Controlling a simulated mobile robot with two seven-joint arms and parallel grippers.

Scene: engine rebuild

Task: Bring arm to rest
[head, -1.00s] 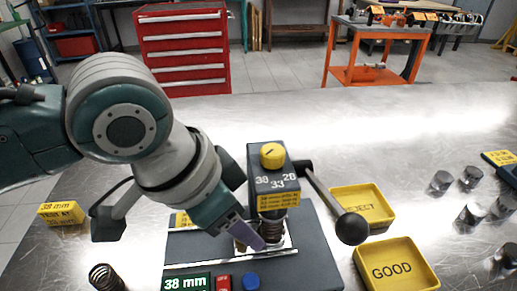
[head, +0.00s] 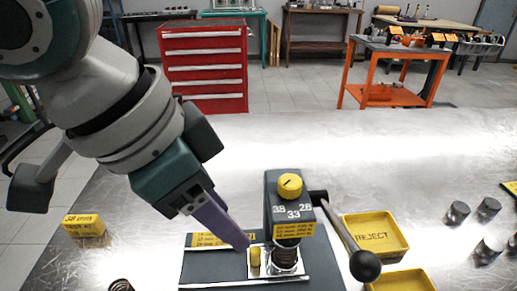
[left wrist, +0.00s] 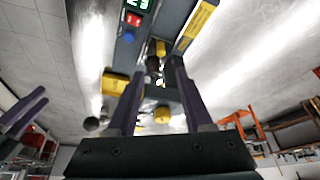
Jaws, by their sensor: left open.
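My left gripper (head: 240,243) reaches in from the left in the head view, its purple fingers slanting down beside the tester's post. In the left wrist view its two fingers (left wrist: 157,80) are apart with nothing held between them. The dark spring tester (head: 290,208) has a yellow knob on top and a dark coil spring (head: 286,254) under its head. The fingertips are left of that spring, by a small yellow cylinder (head: 255,257). Similar purple fingers, apparently my right gripper (left wrist: 28,112), show at the left edge of the wrist view; their opening is unclear.
The tester's lever with a black ball (head: 365,265) sticks out to the right. Several metal cylinders (head: 458,213) stand at right. A yellow block (head: 84,225) and a coil spring (head: 121,286) are at left.

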